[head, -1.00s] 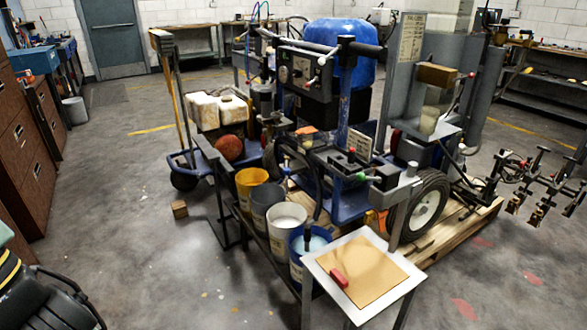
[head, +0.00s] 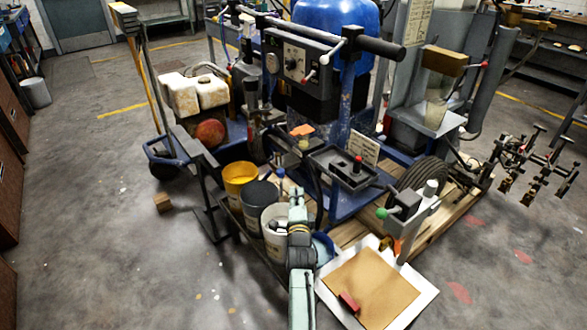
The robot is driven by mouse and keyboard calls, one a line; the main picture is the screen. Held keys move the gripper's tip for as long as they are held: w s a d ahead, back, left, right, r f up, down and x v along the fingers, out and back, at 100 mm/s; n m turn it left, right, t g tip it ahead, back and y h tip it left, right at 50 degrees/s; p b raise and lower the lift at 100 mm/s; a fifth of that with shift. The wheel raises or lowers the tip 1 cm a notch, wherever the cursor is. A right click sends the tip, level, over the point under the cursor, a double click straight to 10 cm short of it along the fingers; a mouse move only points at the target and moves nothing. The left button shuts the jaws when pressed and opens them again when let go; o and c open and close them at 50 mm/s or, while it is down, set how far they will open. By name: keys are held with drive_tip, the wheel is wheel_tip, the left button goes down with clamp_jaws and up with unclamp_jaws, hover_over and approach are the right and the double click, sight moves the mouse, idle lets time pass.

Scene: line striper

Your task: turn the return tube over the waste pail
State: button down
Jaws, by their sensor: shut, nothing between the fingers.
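My pale green arm reaches up from the bottom of the head view. My gripper (head: 278,227) is small and partly hidden at its end, by the white pail's mouth; it looks shut and empty. A dark hose (head: 318,203), perhaps the return tube, hangs from the striper behind my arm; its lower end is hidden. In a row stand a yellow pail (head: 240,181), a dark grey pail (head: 259,197), a white pail (head: 272,245) and a blue pail (head: 324,248), mostly covered by my arm. I cannot tell which is the waste pail.
A white-edged tan board (head: 372,285) with a red block (head: 348,302) lies right of my arm. A green-knobbed handle (head: 382,213) and a wheel (head: 425,178) stand beyond it.

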drive_tip(key=w+a+f+m+b, duration=0.1)
drive_tip(key=w+f+b, duration=0.1)
drive_tip(key=w+b, duration=0.6)
drive_tip(key=w, duration=0.3)
drive_tip(key=shift+a+f+g+h, duration=0.2)
drive_tip(key=shift+f+g+h, duration=0.1)
drive_tip(key=shift+h, duration=0.1)
drive_tip(key=shift+a+b, duration=0.15)
drive_tip(key=shift+b, duration=0.25)
drive_tip(key=w+a+b, duration=0.3)
drive_tip(key=a+b, duration=1.3)
drive_tip(key=b, duration=0.4)
drive_tip(key=shift+w+a, duration=0.15)
drive_tip(key=shift+a, duration=0.15)
